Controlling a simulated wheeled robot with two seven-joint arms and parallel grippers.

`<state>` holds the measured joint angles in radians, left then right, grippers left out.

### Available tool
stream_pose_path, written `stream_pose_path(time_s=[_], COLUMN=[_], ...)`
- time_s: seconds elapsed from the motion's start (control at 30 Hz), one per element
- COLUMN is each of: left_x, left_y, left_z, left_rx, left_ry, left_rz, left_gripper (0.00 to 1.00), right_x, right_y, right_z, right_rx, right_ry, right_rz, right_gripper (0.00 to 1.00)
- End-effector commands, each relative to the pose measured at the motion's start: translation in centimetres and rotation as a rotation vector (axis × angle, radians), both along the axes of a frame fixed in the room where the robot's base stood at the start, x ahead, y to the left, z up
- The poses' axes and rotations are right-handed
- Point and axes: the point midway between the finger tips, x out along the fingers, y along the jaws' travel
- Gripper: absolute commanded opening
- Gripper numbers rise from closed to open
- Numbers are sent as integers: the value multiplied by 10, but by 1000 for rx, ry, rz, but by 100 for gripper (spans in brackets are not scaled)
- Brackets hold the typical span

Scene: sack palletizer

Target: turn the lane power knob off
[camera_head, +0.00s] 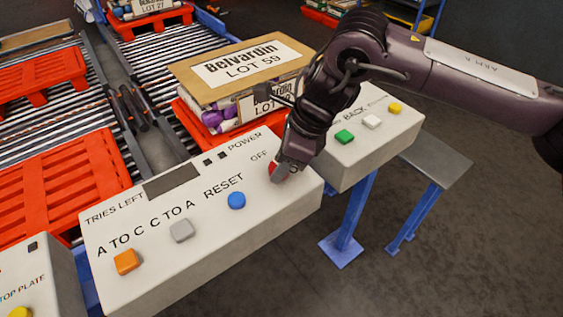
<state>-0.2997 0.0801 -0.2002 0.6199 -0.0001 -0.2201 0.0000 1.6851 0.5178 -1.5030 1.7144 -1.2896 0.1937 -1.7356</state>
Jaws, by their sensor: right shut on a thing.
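The lane power knob (273,168) is red and sits at the right end of the white control box (152,262), under the printed words POWER and OFF. My right gripper (280,176) comes in from the upper right and is shut on the knob. The fingers hide most of the knob, so its pointing direction cannot be told. My left gripper is not in view.
The same box carries blue (236,200), grey (181,231) and orange (126,262) buttons. A second white box (352,152) with green, white and yellow buttons stands behind right. Sacks labelled Belvardin (243,68) lie on a red pallet beyond. Open floor lies at right.

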Motion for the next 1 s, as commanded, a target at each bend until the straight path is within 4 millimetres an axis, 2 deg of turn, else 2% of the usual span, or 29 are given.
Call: stream_pose_path(time_s=[0.43, 0.47, 0.6, 0.63, 0.87, 1.0], left_x=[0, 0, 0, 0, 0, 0], left_y=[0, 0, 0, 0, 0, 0], left_z=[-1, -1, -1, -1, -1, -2], left_rx=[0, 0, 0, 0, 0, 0], left_ry=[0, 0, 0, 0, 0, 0], left_rz=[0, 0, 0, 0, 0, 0], left_gripper=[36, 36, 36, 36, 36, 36], right_x=[0, 0, 0, 0, 0, 1], right_y=[-1, -1, 0, 0, 0, -3], right_z=[0, 0, 0, 0, 0, 8], right_rx=[-2, -2, -1, -1, -1, 0], right_ry=[-1, -1, -1, -1, -1, -4], right_rz=[10, 10, 9, 9, 9, 8], right_gripper=[15, 39, 57, 60, 60, 60])
